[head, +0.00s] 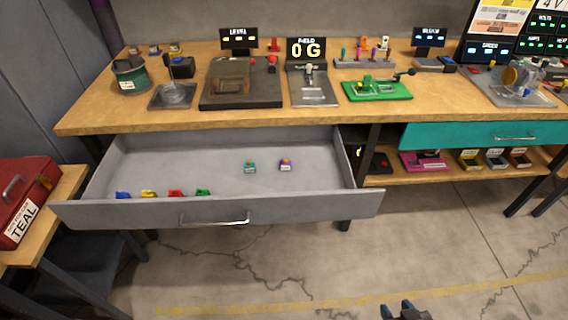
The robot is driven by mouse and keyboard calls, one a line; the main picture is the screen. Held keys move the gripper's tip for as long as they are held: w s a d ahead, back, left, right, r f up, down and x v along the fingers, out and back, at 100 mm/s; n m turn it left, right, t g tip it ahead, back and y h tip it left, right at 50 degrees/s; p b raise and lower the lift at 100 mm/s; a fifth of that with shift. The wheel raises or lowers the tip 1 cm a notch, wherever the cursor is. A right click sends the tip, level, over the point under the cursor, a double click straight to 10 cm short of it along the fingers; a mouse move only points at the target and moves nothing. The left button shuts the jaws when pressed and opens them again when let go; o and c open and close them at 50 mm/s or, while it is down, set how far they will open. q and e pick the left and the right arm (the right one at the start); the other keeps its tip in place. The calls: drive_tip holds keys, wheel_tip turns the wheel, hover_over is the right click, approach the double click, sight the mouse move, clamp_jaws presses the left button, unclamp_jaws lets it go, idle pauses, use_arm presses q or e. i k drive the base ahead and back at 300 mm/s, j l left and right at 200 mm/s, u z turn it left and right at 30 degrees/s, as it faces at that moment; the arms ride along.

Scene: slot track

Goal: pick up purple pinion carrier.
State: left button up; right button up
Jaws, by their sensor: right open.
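The purple pinion carrier (286,165) is a small purple piece with a pale label. It sits in the open grey drawer (215,211), toward the right side of the drawer floor. A similar teal carrier (250,167) sits just to its left. My right gripper (404,309) shows at the bottom edge of the head view, low over the floor and well in front and right of the drawer. It is open, with nothing seen between its fingers, and far from the purple carrier. My left gripper is not in view.
Blue, yellow, red and green carriers (203,192) line the drawer's front left. The wooden bench top (330,112) above holds several devices, including a green fixture (377,90). A red toolbox (28,194) stands at left. A lower shelf (400,173) holds small bins. The floor in front is clear.

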sight(286, 165)
drive_tip(key=i+l+u, duration=0.1)
drive_tip(key=l+u, duration=0.4)
drive_tip(key=l, duration=0.3)
drive_tip(key=l+u, duration=0.45)
drive_tip(key=l, duration=0.35)
drive_tip(key=k+l+u, duration=0.15)
drive_tip(key=l+u, duration=0.35)
drive_tip(key=l, duration=0.3)
drive_tip(key=l+u, duration=0.25)
drive_tip(key=l, duration=0.15)
drive_tip(key=l+u, duration=0.25)
drive_tip(key=l, duration=0.15)
drive_tip(key=k, duration=0.05)
